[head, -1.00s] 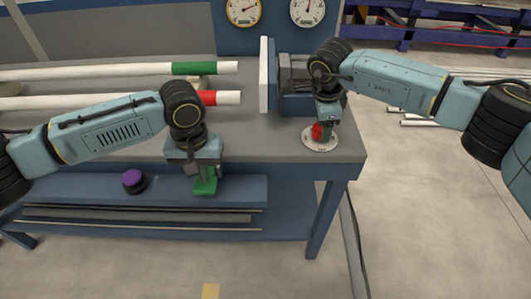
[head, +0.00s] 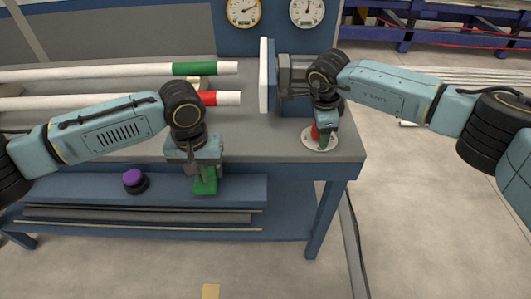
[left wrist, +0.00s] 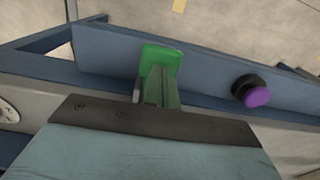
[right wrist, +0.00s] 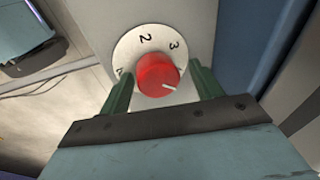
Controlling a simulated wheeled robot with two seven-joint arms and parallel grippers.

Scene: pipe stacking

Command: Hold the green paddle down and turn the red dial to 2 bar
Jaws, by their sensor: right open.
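The green paddle (head: 206,186) sits at the front of the bench's lower shelf; it also shows in the left wrist view (left wrist: 160,57). My left gripper (left wrist: 160,92) has its fingers close together, with their tips at the paddle; the exact contact is hidden. The red dial (right wrist: 155,76) sits on a round white plate marked 2 and 3; a further mark at its left edge is unclear. My right gripper (right wrist: 160,88) is open, with one finger on each side of the dial.
A purple-topped knob (head: 134,180) stands left of the paddle. Two white pipes with a green band (head: 194,68) and a red band (head: 209,98) lie on the bench, facing a white plate (head: 264,76). Two gauges (head: 243,11) (head: 306,11) hang behind.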

